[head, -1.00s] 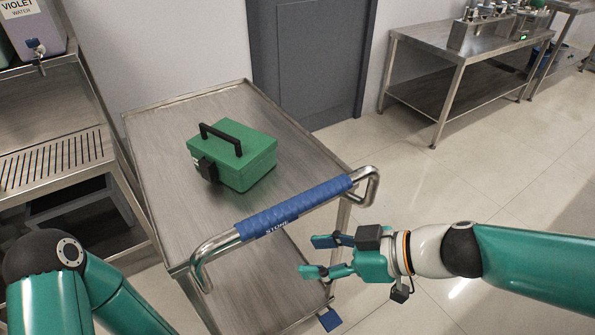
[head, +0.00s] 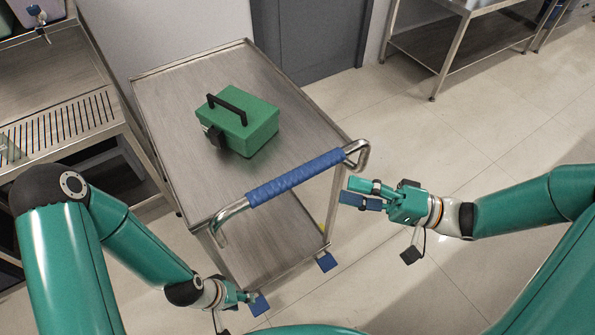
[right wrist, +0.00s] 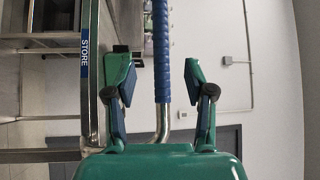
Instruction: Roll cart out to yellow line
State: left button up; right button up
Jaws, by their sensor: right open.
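The steel cart (head: 175,85) stands by the wall with a green toolbox (head: 245,127) on its top deck. Its push handle, a bent metal bar with a blue grip (head: 295,179), faces me. My right gripper (head: 348,193) is open just right of the handle's right end, apart from it in the head view. In the right wrist view, the blue grip (right wrist: 162,55) runs up between the open fingers (right wrist: 157,85); contact is not visible. My left gripper (head: 250,298) is low by the cart's near lower corner, its fingers unclear. I cannot make out a yellow line.
A steel bench with a slotted top (head: 60,125) stands close at the cart's left. A grey door (head: 310,40) is behind the cart. Another steel table (head: 450,50) stands at the back right. Tiled floor (head: 480,125) is clear to the right.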

aim_at(298, 178)
jog(key=p+x, duration=0.1)
jog(key=x, duration=1)
jog(key=shift+p, duration=0.4)
grip_shut()
